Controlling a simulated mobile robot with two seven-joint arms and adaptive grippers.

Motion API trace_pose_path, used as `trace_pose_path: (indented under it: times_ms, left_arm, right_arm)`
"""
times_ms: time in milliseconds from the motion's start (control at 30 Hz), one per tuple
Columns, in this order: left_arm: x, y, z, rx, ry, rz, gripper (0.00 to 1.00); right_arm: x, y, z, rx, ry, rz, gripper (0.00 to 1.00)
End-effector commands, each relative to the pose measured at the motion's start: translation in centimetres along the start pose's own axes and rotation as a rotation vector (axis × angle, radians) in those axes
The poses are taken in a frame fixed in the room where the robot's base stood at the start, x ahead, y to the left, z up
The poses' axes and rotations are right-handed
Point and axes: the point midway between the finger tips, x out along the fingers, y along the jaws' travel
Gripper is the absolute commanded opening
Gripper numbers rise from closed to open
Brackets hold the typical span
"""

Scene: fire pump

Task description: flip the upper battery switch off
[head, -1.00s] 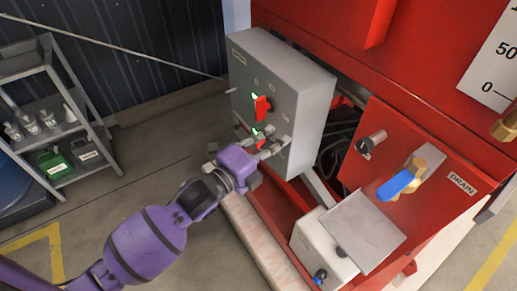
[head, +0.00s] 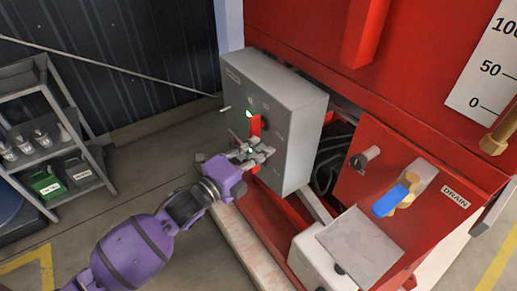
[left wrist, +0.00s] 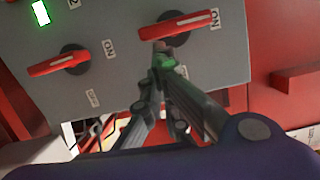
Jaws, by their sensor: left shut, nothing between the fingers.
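The grey control box (head: 285,110) is fixed on the red pump unit. Its upper red switch (head: 254,124) shows in the head view, with a green light (head: 249,113) beside it. The lower switch is mostly hidden behind my left gripper (head: 266,154). That gripper is shut and empty, close to the panel face just below the upper switch. In the left wrist view its fingertips (left wrist: 160,58) are by the left end of one red switch (left wrist: 180,27). Another red switch (left wrist: 58,63) lies to the left. I cannot tell surely which one is upper, or whether the fingers touch.
The red drain panel (head: 400,150) with a blue-handled valve (head: 396,197) is right of the box. A white box (head: 318,258) with an open lid is below it. A grey shelf (head: 50,120) stands at the left. Floor is free between shelf and pump.

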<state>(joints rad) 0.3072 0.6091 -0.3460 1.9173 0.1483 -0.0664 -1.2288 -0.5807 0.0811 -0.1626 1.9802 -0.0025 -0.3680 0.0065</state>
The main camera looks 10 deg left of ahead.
Motion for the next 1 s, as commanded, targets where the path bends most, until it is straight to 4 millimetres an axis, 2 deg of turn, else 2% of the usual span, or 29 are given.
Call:
trace_pose_path:
  times_ms: [533,1000]
  left_arm:
    - [0.1,0.6,0.3,0.089,0.000,-0.021,0.00]
    - [0.2,1.2,0.7,0.200,0.000,-0.049,0.00]
  right_arm:
    - [0.3,0.1,0.0,0.002,0.006,0.005,0.40]
    - [0.7,0.1,0.9,-0.002,-0.005,0.004,0.40]
